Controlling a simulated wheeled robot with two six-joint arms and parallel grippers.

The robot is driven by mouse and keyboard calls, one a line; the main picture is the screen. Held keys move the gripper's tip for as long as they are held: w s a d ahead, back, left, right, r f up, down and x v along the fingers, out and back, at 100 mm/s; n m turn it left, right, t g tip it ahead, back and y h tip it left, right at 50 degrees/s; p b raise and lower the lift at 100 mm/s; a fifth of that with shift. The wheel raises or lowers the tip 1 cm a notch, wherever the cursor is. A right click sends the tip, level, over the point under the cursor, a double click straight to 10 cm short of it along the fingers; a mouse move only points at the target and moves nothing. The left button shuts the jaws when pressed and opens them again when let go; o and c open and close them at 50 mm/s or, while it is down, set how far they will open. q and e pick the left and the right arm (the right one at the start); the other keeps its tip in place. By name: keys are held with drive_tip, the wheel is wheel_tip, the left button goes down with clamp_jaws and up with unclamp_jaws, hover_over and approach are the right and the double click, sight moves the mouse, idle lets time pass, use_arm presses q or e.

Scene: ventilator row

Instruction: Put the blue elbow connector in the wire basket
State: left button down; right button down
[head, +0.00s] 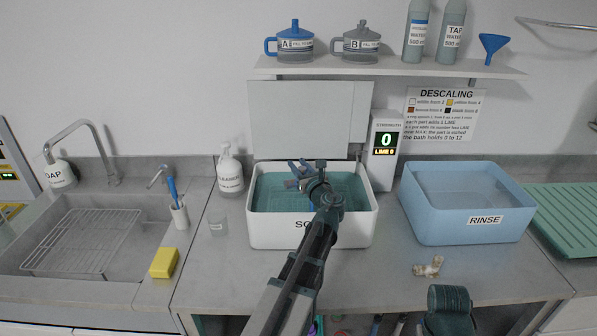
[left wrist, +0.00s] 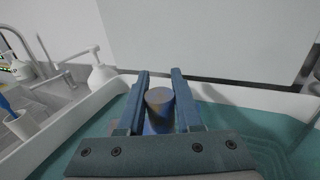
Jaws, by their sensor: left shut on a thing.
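My left gripper (head: 302,172) is above the white SOAK bath (head: 262,232), which holds teal liquid. In the left wrist view its two fingers (left wrist: 160,105) are shut on a blue piece (left wrist: 159,103) with a brownish round end, taken to be the blue elbow connector. Its lower part is hidden behind the gripper body, so its bend cannot be made out. A wire rack (head: 85,238) lies in the sink at the left; I cannot tell whether it is the wire basket. My right gripper's fingers do not show.
A blue RINSE tub (head: 425,217) stands right of the bath. A beige, crusted fitting (head: 428,267) lies on the counter before it. A strength display (head: 385,140) stands behind the bath. A yellow sponge (head: 164,263) and small cup (head: 217,225) are at the left.

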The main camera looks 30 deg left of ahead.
use_arm(q)
drive_tip(key=shift+r, duration=0.1)
drive_tip(key=shift+f+b, duration=0.4)
drive_tip(key=c, duration=0.6)
unclamp_jaws()
drive_tip(key=shift+r, duration=0.1)
drive_tip(key=v, duration=0.8)
drive_tip(key=p+v, duration=0.1)
drive_tip(key=v, duration=0.3)
drive_tip(key=shift+r, duration=0.3)
